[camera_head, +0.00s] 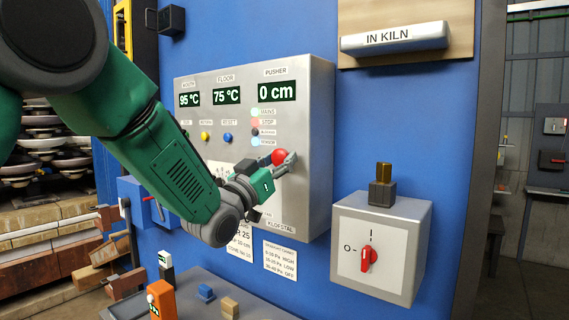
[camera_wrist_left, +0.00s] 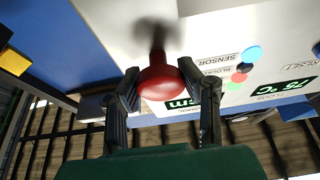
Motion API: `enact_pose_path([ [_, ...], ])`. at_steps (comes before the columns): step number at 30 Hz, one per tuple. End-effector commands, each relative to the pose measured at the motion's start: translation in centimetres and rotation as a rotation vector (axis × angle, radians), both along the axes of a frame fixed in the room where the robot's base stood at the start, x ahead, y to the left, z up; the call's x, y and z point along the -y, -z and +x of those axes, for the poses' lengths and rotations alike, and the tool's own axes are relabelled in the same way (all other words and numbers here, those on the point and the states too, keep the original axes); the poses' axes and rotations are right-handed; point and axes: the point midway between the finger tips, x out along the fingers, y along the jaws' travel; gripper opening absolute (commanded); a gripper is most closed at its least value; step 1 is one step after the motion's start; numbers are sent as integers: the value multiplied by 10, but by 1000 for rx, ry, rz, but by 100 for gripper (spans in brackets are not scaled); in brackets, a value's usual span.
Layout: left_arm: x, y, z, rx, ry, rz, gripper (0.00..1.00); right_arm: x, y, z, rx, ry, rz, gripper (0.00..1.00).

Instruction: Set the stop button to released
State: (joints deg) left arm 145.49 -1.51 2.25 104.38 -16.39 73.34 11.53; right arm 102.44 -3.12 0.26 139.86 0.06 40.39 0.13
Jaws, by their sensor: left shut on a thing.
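The stop button (camera_head: 279,157) is a red mushroom head on the lower right of the grey control panel (camera_head: 318,130). In the left wrist view the red button head (camera_wrist_left: 161,82) sits between the two finger tips, with its dark stem or shadow behind it against the panel. My left gripper (camera_head: 277,164) is shut on the button, one finger on each side of it. It also shows in the left wrist view (camera_wrist_left: 163,80). Whether the button is pressed in or out I cannot tell. My right gripper is not in view.
A grey switch box (camera_head: 410,240) with a red rotary knob (camera_head: 368,259) is mounted to the right of the panel. An "IN KILN" sign (camera_head: 395,39) hangs above. Below stand an orange block (camera_head: 161,299) and small blocks on a grey ledge.

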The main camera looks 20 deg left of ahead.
Motion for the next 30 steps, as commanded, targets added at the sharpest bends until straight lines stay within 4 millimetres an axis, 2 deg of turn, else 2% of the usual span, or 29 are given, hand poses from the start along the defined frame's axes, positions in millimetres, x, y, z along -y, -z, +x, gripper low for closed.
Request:
enact_pose_path([
  [3,1,2,-1,-5,4,1,0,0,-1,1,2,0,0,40],
  [4,1,3,-1,-6,4,1,39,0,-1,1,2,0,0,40],
  [6,2,2,-1,-5,4,1,58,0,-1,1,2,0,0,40],
  [17,1,3,-2,-5,4,1,58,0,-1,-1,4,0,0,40],
  [20,-3,7,-12,-5,3,1,58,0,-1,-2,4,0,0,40],
  [30,-26,35,-73,-7,2,0,58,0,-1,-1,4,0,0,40],
])
